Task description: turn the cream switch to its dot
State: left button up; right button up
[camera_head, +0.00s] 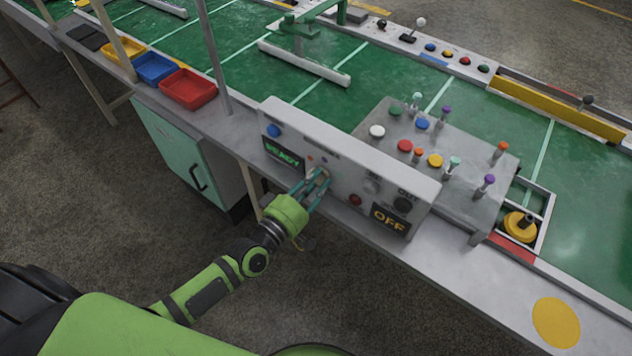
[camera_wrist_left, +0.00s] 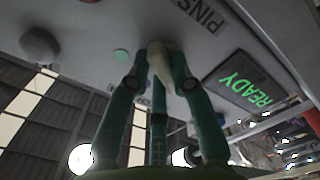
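The cream switch (camera_wrist_left: 161,62) sits on the light grey front panel (camera_head: 350,160) and shows between my left fingertips in the left wrist view. My left gripper (camera_head: 319,178) reaches the panel, right of the green READY display (camera_head: 283,150). In the left wrist view its teal fingers (camera_wrist_left: 160,72) close in on both sides of the switch and appear to touch it. The fingers partly cover the switch. A small green round spot (camera_wrist_left: 121,55) shows left of the switch; I cannot tell whether it is the switch's dot. My right gripper is not in view.
The panel also carries a blue button (camera_head: 273,131), a red button (camera_head: 355,199), a dark knob (camera_head: 402,204) and an OFF display (camera_head: 389,219). Behind it stands a grey box (camera_head: 480,205) with several coloured buttons and levers. A red tray (camera_head: 188,88) lies left on the bench.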

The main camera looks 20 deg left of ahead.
pick_arm(q)
jog(key=shift+o, duration=1.2)
jog(key=shift+s, duration=0.1)
jog(key=v, duration=1.1)
jog(key=shift+s+a, duration=0.15)
jog(key=shift+s, duration=0.25)
